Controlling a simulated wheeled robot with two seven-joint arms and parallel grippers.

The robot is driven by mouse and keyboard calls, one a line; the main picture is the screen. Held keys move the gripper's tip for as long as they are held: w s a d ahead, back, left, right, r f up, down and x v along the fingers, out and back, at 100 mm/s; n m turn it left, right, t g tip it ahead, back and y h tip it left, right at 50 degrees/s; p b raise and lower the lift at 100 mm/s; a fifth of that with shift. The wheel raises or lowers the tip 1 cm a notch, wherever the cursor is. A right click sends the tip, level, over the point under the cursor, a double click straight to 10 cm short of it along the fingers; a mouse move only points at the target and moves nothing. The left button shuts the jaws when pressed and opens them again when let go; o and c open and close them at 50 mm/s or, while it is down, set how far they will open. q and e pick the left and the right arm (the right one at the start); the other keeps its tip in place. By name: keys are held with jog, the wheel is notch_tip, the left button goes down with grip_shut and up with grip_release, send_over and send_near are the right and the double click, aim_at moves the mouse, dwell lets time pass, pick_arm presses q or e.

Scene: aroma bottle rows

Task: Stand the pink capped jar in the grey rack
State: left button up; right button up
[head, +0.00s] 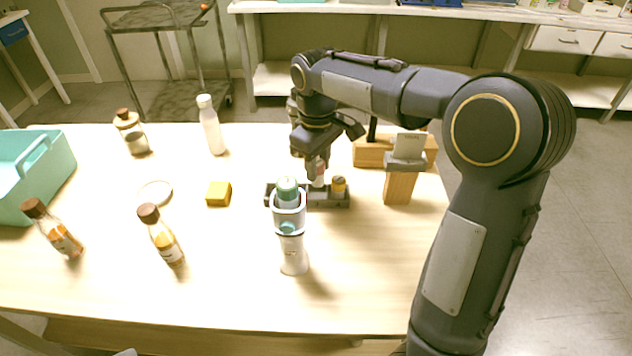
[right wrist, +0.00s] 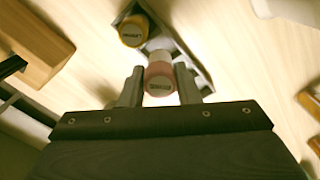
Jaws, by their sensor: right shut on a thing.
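The pink capped jar (right wrist: 159,79) is between the fingers of my right gripper (right wrist: 160,88), which is shut on it. In the head view the jar (head: 319,181) shows below my right gripper (head: 318,168), upright and over the middle of the grey rack (head: 325,203). I cannot tell whether its base touches the rack floor. A jar with a yellow cap (head: 339,186) stands at the rack's right end; it also shows in the right wrist view (right wrist: 133,31). My left gripper is not in view.
The white and teal bottle (head: 291,255) stands just in front of the rack. A wooden block with a grey top (head: 399,185) is to its right. A yellow block (head: 218,193), amber bottles (head: 163,240) and a teal crate (head: 40,185) are to the left. The front right table is clear.

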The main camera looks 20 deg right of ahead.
aim_at(318, 180)
jog(key=shift+f+b, duration=0.35)
jog(key=shift+f, duration=1.95)
jog(key=shift+f, duration=0.2)
jog(key=o, duration=1)
jog(key=shift+o, duration=0.2)
jog(key=shift+r, duration=0.15)
